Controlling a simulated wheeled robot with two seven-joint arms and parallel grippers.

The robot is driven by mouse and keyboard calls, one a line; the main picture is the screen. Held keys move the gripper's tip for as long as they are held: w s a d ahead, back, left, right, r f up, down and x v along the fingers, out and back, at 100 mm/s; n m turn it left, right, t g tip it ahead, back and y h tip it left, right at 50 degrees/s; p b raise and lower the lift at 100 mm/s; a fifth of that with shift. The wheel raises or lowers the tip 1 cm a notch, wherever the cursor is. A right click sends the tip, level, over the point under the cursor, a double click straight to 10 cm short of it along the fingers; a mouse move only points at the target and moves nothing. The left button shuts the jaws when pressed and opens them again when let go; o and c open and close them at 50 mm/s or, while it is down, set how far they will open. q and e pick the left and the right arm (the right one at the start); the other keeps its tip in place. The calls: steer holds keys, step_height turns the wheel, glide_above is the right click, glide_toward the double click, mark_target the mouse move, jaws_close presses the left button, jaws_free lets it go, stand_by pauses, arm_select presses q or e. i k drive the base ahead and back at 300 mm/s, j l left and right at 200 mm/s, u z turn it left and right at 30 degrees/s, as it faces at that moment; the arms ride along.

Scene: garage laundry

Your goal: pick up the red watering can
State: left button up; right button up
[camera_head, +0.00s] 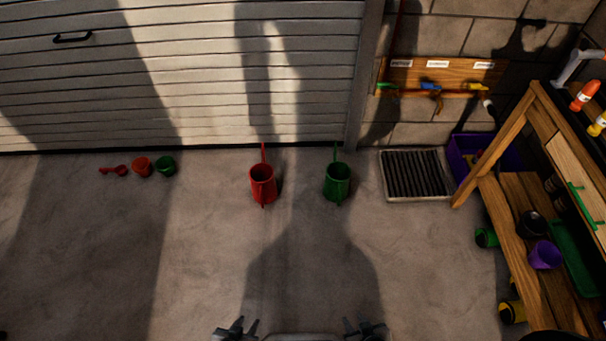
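The red watering can (262,187) stands upright on the concrete floor near the garage door, with a thin red part sticking up toward the door. A green watering can (337,183) of similar shape stands to its right, apart from it. My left gripper (236,329) is at the bottom edge of the picture, its fingers spread and empty. My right gripper (364,328) is also at the bottom edge, its fingers spread and empty. Both grippers are well short of the red can and touch nothing.
A red scoop (114,171), a red pot (142,167) and a green pot (166,166) lie left by the garage door (180,75). A floor grate (416,174), a purple crate (462,158) and a wooden bench (520,215) stand right. The floor between grippers and cans is clear.

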mark_target(264, 188)
steer(key=i+j+z, duration=0.1)
steer(key=z, duration=0.75)
steer(key=j+z, duration=0.4)
steer(key=j, duration=0.35)
steer(key=k+j+z, duration=0.1)
steer(key=j+z, duration=0.3)
steer(key=j, duration=0.35)
steer(key=k+j, duration=0.1)
steer(key=j, duration=0.95)
steer(key=k+j+z, duration=0.1)
steer(key=j, duration=0.45)
